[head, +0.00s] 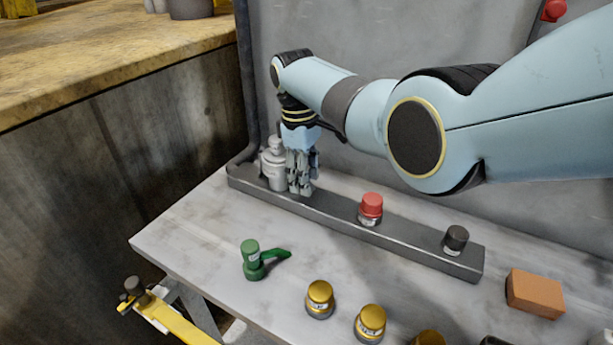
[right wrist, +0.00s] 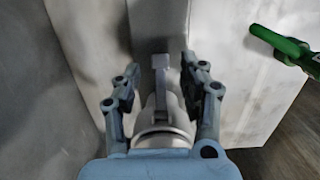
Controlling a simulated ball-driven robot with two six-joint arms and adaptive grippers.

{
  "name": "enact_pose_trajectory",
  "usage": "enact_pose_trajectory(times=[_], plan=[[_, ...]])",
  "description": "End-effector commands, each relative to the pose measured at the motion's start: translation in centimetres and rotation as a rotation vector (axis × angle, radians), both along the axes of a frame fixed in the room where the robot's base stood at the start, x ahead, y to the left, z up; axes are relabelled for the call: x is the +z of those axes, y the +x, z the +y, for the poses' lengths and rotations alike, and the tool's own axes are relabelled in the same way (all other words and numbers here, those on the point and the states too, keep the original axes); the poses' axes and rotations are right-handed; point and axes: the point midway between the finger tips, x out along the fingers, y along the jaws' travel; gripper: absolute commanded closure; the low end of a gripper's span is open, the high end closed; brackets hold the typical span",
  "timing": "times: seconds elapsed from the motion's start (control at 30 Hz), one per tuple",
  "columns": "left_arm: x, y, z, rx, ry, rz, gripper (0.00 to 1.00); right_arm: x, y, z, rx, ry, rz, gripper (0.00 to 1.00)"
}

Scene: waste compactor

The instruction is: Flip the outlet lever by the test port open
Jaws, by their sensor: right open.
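A pale grey cylindrical fitting (head: 273,168) stands at the left end of the dark metal rail (head: 400,236). In the right wrist view, its round body (right wrist: 164,128) shows with a narrow grey lever (right wrist: 160,78) extending from it. My right gripper (head: 302,188) points down beside the fitting, partly covering it in the head view. In the right wrist view its fingers (right wrist: 160,66) are open, one on each side of the lever. A gap shows on both sides, and I see no contact. My left gripper is not in view.
A red-capped part (head: 371,208) and a black-capped part (head: 456,239) sit on the rail. A green handled piece (head: 254,262), yellow-capped jars (head: 319,298) and an orange block (head: 535,293) are on the pale table (head: 205,235). A grey wall stands close behind the rail.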

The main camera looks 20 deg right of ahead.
Motion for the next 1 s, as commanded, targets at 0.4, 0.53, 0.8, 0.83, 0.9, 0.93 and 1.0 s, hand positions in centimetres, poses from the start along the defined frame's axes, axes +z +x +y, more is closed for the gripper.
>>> enact_pose_trajectory(times=[0.4,0.53,0.8,0.83,0.9,0.93,1.0], plan=[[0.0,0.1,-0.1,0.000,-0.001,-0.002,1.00,8.1,0.8,0.6,0.001,0.001,-0.004,0.58],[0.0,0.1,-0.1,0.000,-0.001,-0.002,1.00,10.2,0.9,0.7,0.001,0.000,-0.003,0.58],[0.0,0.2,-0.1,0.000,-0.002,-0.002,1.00,11.7,1.0,0.8,0.001,-0.001,0.001,0.58],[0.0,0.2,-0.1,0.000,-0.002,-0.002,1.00,11.7,1.0,0.8,0.001,-0.001,0.001,0.58],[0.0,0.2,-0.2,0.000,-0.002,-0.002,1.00,11.7,1.0,0.8,0.001,-0.001,0.001,0.58],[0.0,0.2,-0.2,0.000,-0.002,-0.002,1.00,11.7,1.0,0.8,0.001,-0.001,0.001,0.58],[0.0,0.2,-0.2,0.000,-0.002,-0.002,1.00,11.6,1.0,0.8,0.000,0.000,0.000,0.58]])
